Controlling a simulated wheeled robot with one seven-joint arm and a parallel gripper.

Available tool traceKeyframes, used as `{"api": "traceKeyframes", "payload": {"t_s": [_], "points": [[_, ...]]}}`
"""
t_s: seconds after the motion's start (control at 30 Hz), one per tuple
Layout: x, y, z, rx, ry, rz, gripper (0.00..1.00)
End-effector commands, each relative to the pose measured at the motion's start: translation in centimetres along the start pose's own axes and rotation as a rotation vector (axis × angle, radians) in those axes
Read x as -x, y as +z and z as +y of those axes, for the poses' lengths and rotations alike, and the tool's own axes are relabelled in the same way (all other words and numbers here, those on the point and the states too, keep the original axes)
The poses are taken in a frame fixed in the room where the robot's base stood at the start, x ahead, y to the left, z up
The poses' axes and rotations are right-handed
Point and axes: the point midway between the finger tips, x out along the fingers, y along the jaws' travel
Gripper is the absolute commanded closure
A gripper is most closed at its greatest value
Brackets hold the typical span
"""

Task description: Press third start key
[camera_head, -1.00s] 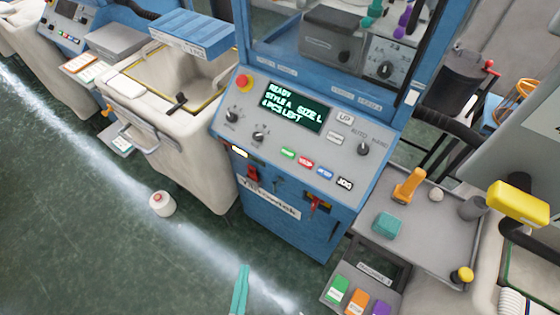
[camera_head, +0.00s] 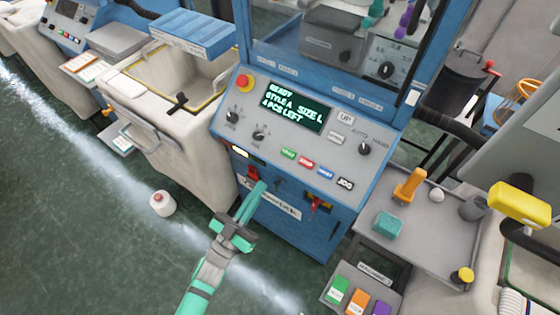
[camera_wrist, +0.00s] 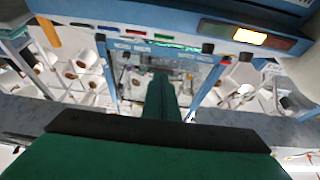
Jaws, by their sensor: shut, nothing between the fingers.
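The blue machine's sloped grey control panel (camera_head: 225,150) carries a row of small keys: green (camera_head: 288,153), red (camera_head: 306,163), blue (camera_head: 325,173) and black (camera_head: 345,184). Their lettering is too small to read surely. The display (camera_head: 295,106) reads READY, STYLE A, SIZE L, 4 PCS LEFT. My teal gripper (camera_head: 261,187) is shut and empty. Its tips are below and left of the green key, in front of the machine's lower face, apart from the keys. In the wrist view the fingers (camera_wrist: 160,82) point up the picture, below the green key (camera_wrist: 163,37).
A red stop button (camera_head: 243,82) and several knobs share the panel. A second blue machine (camera_head: 62,30) stands far left, its keys small. A grey side table (camera_head: 440,225) holds an orange-handled tool (camera_head: 409,186).

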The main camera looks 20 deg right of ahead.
Motion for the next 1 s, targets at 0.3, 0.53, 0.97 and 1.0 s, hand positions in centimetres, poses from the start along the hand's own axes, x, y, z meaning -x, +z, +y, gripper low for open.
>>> {"api": "traceKeyframes", "payload": {"t_s": [0.3,0.53,0.97,1.0], "points": [[0.1,-0.1,-0.2,-0.003,-0.005,0.000,1.00],[-2.4,-0.1,-0.1,-0.003,-0.003,0.002,1.00],[-10.2,-0.1,0.0,0.000,-0.002,0.001,1.00],[-10.2,0.8,-0.1,0.001,-0.004,-0.002,1.00]]}}
